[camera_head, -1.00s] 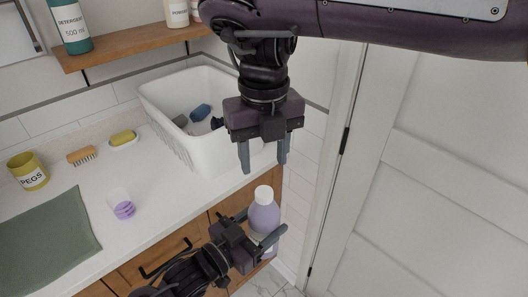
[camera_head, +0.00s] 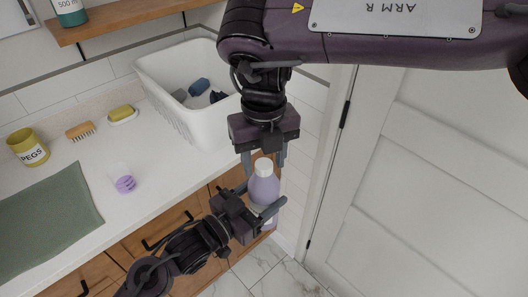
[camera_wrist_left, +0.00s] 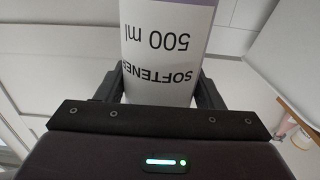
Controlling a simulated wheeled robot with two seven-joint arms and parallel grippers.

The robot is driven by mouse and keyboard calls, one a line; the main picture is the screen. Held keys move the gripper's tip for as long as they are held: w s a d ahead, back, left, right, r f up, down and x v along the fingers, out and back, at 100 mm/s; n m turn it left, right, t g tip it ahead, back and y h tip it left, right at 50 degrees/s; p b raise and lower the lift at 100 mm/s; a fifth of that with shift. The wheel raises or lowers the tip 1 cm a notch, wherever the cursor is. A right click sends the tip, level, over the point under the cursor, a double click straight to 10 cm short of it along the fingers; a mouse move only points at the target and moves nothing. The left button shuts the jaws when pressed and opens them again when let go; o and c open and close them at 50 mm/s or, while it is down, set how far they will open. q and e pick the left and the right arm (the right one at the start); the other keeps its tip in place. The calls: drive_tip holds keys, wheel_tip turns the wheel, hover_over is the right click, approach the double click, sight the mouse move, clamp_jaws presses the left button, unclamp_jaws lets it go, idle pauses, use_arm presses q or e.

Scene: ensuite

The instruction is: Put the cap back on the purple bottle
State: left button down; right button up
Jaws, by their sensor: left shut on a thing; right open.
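The purple bottle (camera_head: 264,188) is upright in front of the cabinet, past the counter's edge. A white cap (camera_head: 263,167) shows on its top; how tightly it sits I cannot tell. My left gripper (camera_head: 257,199) is shut on the bottle's body. In the left wrist view the bottle's white label (camera_wrist_left: 165,60) reads upside down, "SOFTENE..." and "500 ml". My right gripper (camera_head: 263,160) is open and points down over the bottle. Its fingers appear on either side of the cap, with no clear contact.
A white basket (camera_head: 165,95) with dark items stands on the counter. A clear cup with something purple (camera_head: 125,184), a yellow pegs pot (camera_head: 30,150), a brush (camera_head: 80,131), a yellow soap (camera_head: 121,113) and a green mat (camera_head: 45,220) lie left. A white door (camera_head: 430,190) is at right.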

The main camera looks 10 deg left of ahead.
drive_tip(key=c, duration=1)
drive_tip(key=o, duration=1.1)
drive_tip(key=shift+r, duration=0.1)
wheel_tip(320, 180, up, 12)
drive_tip(key=shift+f, duration=0.1)
